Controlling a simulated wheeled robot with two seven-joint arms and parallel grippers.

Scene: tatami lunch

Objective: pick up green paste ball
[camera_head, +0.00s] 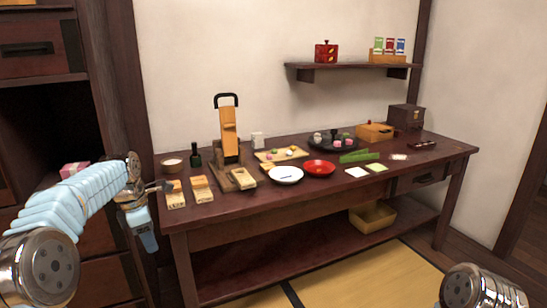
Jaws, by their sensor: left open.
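A small green ball (274,152), which looks like the green paste ball, lies on a light wooden board (262,155) at the back middle of the dark red table. Other small pale, yellow and pinkish balls lie on the same board. My left gripper (160,187) is at the table's left front corner, open and empty, well to the left of the board and nearer to me. My right gripper is out of view; only a rounded part of my right arm shows at the bottom right.
A tall wooden press (229,135) stands between my left gripper and the board. A white plate (286,174), a red plate (319,168) and wooden blocks (201,189) lie along the front. A dark round tray (333,143) stands right of the board. A wall shelf (350,66) hangs above.

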